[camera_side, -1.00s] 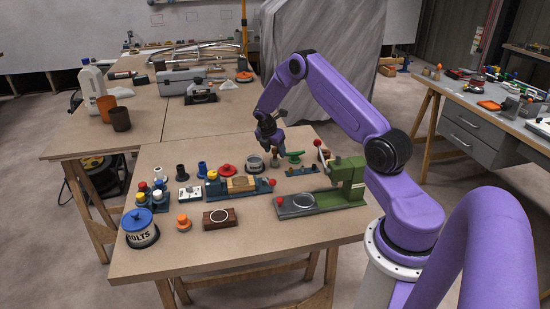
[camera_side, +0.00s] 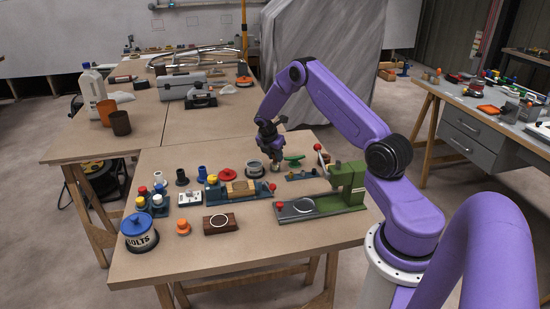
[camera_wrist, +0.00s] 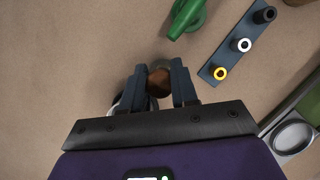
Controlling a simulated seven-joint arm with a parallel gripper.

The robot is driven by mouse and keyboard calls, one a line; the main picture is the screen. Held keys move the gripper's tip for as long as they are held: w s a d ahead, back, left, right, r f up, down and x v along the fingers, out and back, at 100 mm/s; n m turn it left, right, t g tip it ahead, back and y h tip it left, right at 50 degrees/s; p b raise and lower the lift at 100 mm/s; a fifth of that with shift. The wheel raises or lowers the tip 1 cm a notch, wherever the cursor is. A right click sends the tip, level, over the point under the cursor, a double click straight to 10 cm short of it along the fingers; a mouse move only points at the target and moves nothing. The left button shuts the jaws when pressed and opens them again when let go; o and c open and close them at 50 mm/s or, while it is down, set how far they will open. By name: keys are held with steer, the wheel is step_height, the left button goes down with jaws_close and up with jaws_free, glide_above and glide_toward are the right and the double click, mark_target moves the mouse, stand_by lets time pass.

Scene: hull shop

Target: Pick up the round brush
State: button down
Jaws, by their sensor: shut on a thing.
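My gripper (camera_side: 273,151) is low over the back part of the near table, fingers pointing down. In the wrist view its two dark fingers (camera_wrist: 159,74) are closed on the round brush (camera_wrist: 159,84), which shows as a brown, rounded piece between them. In the side view only a small pale lower part of the brush (camera_side: 276,168) shows beneath the fingers. Its upper part is hidden by the gripper. I cannot tell whether the brush touches the table.
A dark-rimmed metal pot (camera_side: 254,169) stands close left of the gripper. A green object (camera_side: 293,158) lies to the right, beside a blue strip (camera_wrist: 240,45) with several small round pieces. A green machine (camera_side: 347,184) stands further right.

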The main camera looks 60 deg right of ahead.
steer(key=shift+r, duration=0.35)
step_height(320, 180, up, 2)
steer(key=shift+r, duration=0.1)
steer(key=s+a+r, duration=0.7)
steer(key=s+r, duration=0.2)
steer(key=s, duration=0.2)
steer(key=shift+s+a+r, duration=0.3)
steer(key=shift+s+r, duration=0.1)
steer(key=shift+w, duration=0.15)
steer(key=w+d+f, duration=0.2)
steer(key=w+f, duration=0.1)
steer(key=w, duration=1.4)
steer(key=shift+w+f, duration=0.1)
steer(key=shift+f, duration=2.85)
steer(key=shift+f, duration=0.7)
